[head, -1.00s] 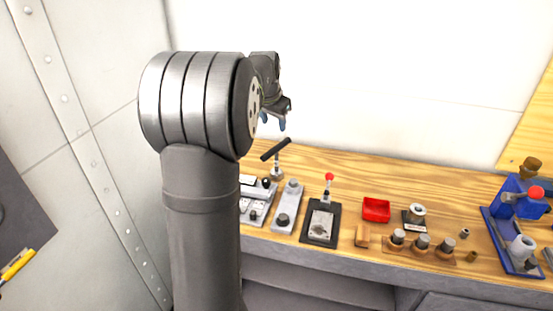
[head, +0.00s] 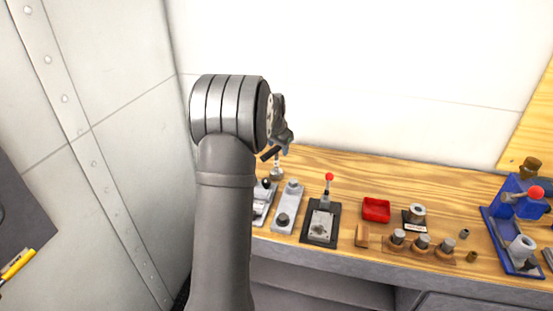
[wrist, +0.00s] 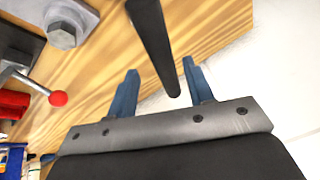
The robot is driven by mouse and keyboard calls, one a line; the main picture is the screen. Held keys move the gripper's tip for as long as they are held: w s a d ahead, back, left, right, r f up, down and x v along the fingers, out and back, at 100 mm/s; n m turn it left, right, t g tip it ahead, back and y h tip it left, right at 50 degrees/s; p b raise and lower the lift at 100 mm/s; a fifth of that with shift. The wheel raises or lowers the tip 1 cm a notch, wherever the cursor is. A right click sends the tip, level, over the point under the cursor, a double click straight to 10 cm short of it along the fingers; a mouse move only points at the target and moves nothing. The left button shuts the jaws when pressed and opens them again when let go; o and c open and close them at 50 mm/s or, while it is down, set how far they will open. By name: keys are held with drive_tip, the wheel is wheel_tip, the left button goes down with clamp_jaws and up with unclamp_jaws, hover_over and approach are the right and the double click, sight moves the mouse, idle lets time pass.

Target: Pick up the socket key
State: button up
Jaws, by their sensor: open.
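The socket key (head: 270,154) appears to be the tool with a black crossbar on a short silver post, upright at the back left of the wooden bench. My gripper (head: 287,147) is just above and behind it in the head view, partly overlapping its bar. In the wrist view the black bar (wrist: 152,40) runs from the top edge down between the two blue fingers of my open gripper (wrist: 160,67). I see a gap on both sides of the bar. The key's lower end is hidden in the wrist view.
A grey plate with bolts (head: 288,207) and a red-knobbed lever (head: 328,190) stand to the right of the key. Further right are a red tray (head: 376,209), several metal cylinders on a wooden block (head: 421,248) and a blue press (head: 510,225). The white wall is close behind.

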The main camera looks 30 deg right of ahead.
sight(277, 162)
drive_tip(key=x, duration=0.4)
drive_tip(key=shift+w+a+f, duration=0.15)
drive_tip(key=shift+w+f, duration=0.05)
drive_tip(key=shift+w, duration=0.1)
clamp_jaws()
